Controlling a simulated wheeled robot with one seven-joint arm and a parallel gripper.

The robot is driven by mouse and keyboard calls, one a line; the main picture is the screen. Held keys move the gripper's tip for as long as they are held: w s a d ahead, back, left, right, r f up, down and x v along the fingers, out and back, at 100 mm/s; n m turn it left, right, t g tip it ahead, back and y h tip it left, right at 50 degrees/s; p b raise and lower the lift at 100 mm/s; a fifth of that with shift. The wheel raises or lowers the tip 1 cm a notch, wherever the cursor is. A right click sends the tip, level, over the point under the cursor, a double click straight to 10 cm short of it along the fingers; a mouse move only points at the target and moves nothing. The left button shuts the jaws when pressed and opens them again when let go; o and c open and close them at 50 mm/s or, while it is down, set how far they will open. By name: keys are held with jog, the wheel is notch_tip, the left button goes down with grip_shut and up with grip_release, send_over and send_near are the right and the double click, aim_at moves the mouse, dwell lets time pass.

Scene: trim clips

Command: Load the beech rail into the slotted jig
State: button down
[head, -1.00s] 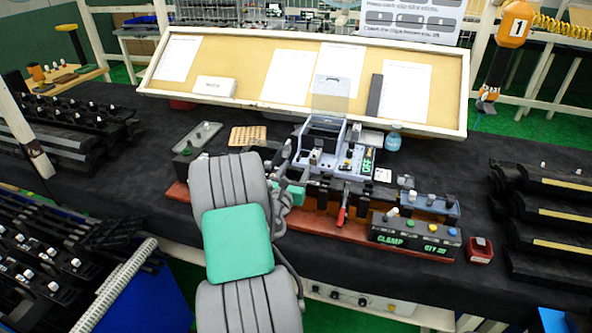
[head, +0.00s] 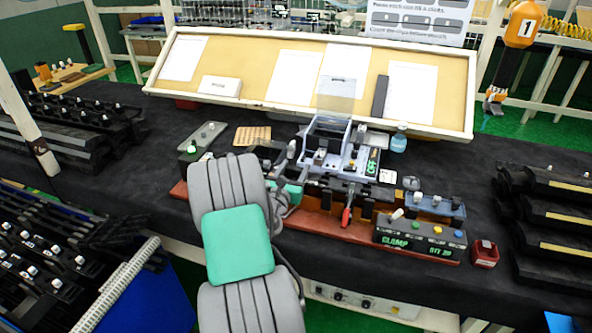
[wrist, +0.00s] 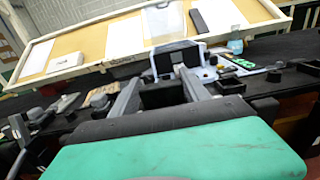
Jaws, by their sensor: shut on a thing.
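My gripper (wrist: 160,78) shows in the wrist view, its two grey fingers set apart around a dark part (wrist: 163,95). I cannot make out what this part is, and no beech-coloured rail is clearly visible in it. In the head view my arm hides most of the gripper, left of the grey-blue fixture (head: 336,160). This fixture has a clear raised cover and stands on the workbench behind a row of dark clamp blocks on a red-brown base (head: 330,228). I cannot tell which part is the slotted jig.
A clamp control box (head: 416,240) and a small red box (head: 484,254) stand at the bench front. A red-handled lever (head: 346,217) rises from the base. A bottle (head: 399,139) stands right of the fixture.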

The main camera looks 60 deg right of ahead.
jog(key=shift+w, duration=0.1)
jog(key=shift+c, duration=2.2)
grip_release()
jog(key=shift+w, duration=0.1)
jog(key=s+a+b, duration=0.1)
jog(key=a+b, duration=0.1)
jog(key=a, duration=0.5)
jog(key=shift+s+a, duration=0.15)
jog(key=shift+a, duration=0.25)
